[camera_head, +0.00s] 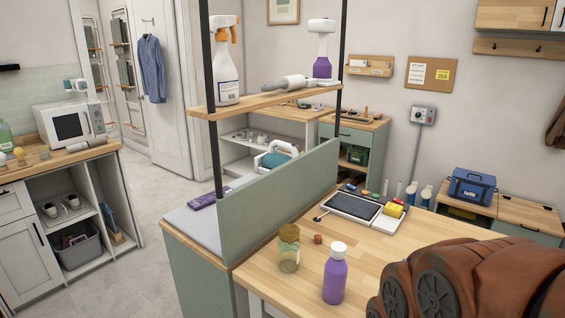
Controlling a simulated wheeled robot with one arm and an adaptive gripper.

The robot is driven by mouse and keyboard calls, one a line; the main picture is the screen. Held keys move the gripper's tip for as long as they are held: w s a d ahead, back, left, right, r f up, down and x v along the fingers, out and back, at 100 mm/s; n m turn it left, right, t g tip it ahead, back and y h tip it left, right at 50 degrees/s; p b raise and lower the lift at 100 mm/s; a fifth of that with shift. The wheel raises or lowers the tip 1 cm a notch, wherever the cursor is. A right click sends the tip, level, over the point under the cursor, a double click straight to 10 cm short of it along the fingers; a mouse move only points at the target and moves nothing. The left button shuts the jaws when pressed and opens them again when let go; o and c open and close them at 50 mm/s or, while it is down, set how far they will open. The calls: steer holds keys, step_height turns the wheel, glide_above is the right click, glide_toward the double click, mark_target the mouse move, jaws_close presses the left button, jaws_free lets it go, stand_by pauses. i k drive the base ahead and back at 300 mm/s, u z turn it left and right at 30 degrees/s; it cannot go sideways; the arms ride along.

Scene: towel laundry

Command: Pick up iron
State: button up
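A teal and white object that looks like the iron (272,160) shows in the head view, just left of the picture's middle. It is behind the top edge of a green panel (285,195), which hides its lower part. I cannot tell exactly what it rests on. My gripper is not in view, so its state and its distance from the iron do not show.
A wooden shelf (262,102) on black posts holds a white spray bottle (226,70) and a purple one (322,65). On the wooden table (370,255) stand a jar (289,252) and a purple bottle (334,280). A large brown shape (480,275) blocks the lower right.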

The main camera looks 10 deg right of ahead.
mark_target(273, 159)
steer(key=u, duration=0.8)
steer(key=k, duration=1)
steer(key=u, duration=1)
steer(key=i, duration=1.85)
steer(key=z, duration=0.45)
steer(key=i, duration=1.75)
steer(key=z, duration=0.7)
steer(key=i, duration=1.9)
steer(key=z, duration=1.6)
steer(key=i, duration=1.4)
steer(key=z, duration=0.95)
